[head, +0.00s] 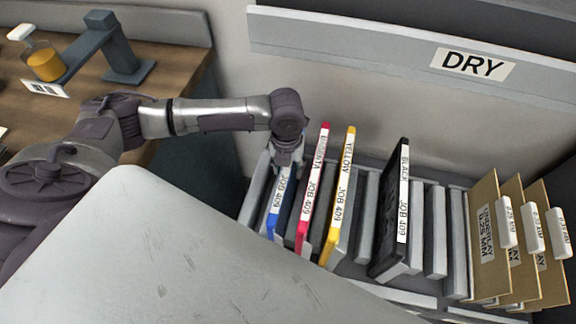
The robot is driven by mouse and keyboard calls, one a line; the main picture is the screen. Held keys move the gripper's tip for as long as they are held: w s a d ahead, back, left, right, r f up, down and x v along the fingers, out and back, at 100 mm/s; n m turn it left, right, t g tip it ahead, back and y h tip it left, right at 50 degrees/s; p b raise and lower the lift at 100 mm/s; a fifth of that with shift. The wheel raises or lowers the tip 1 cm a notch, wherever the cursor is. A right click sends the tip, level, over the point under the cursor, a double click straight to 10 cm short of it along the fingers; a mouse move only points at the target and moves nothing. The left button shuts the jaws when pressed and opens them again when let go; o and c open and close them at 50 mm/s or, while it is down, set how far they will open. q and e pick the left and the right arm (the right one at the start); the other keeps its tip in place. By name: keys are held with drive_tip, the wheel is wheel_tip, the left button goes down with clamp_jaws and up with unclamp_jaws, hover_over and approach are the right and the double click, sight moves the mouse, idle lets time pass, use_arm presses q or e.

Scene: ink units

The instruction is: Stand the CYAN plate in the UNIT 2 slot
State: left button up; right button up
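A rack (345,268) below the DRY sign holds upright plates between grey dividers. The leftmost plate, blue-edged (276,206), has a white label reading JOB 409. Its upper end, where a colour name would be, is covered by my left gripper (286,158), so I cannot read CYAN. The gripper points down at that plate's top; its fingertips are too hidden to tell whether they are closed on it. To the right stand the magenta plate (314,190), yellow plate (341,200) and black plate (391,215). No slot marked UNIT 2 is in view. My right gripper is not in view.
Brown underlay folders (487,245) with white tabs stand at the rack's right end. The DRY sign (472,64) is on a grey ledge behind. A wooden bench (110,70) at upper left holds a grey stand (118,50) and a bottle of orange liquid (45,62).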

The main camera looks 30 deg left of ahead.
use_arm(q)
drive_tip(key=shift+r, duration=0.1)
wheel_tip(320, 180, up, 12)
drive_tip(key=shift+a, duration=0.15)
idle(0.5)
wheel_tip(320, 180, up, 5)
drive_tip(key=p, duration=0.6)
idle(0.5)
